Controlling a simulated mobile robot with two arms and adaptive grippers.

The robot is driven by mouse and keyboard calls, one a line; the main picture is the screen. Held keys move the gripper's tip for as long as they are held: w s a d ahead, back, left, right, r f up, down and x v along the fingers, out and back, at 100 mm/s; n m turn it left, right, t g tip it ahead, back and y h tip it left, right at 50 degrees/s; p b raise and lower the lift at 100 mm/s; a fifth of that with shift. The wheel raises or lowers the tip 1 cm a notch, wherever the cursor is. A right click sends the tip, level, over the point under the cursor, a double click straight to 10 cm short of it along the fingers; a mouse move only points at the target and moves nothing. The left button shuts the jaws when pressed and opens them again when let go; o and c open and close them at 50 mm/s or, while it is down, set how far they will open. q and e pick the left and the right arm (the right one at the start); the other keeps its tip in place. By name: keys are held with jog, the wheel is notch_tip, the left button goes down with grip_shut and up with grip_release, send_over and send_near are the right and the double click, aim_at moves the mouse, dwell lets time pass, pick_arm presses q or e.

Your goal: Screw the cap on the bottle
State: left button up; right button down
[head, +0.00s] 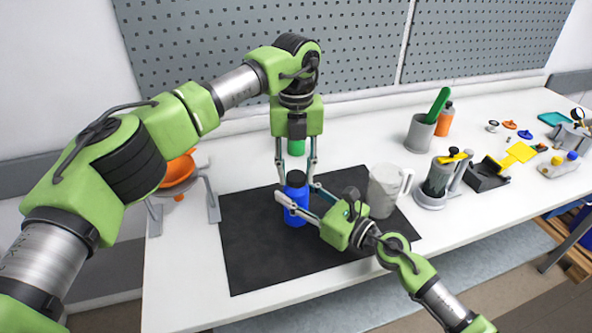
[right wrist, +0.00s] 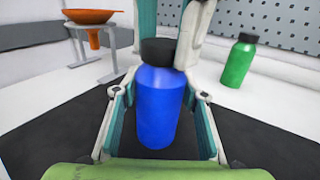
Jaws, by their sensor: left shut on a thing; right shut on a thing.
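The blue bottle (head: 296,217) stands upright on the black mat (head: 255,265), and it also fills the middle of the right wrist view (right wrist: 160,110). The black cap (head: 296,178) sits at the bottle's mouth, and it shows in the right wrist view (right wrist: 158,52). I cannot tell how tightly it is seated. My left gripper (head: 297,172) points straight down from above and is shut on the cap, one finger on each side. My right gripper (head: 300,199) comes in level from the right and is shut on the bottle's body.
A green bottle (right wrist: 239,62) with a dark cap stands behind, partly hidden in the head view. A white jug (head: 383,190) stands just right of the blue bottle. An orange funnel (head: 178,169) rests in a grey stand at left. Several tools and containers fill the table's right side.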

pick_arm(q)
jog(key=m, duration=0.5)
pick_arm(e)
jog(key=shift+f, duration=0.1)
pick_arm(q)
jog(key=m, duration=1)
jog(key=shift+m, duration=0.3)
jog(key=m, duration=0.4)
jog(key=shift+m, duration=0.4)
jog(key=o, duration=1.2)
jog(key=shift+o, duration=0.2)
jog(key=shift+r, duration=2.2)
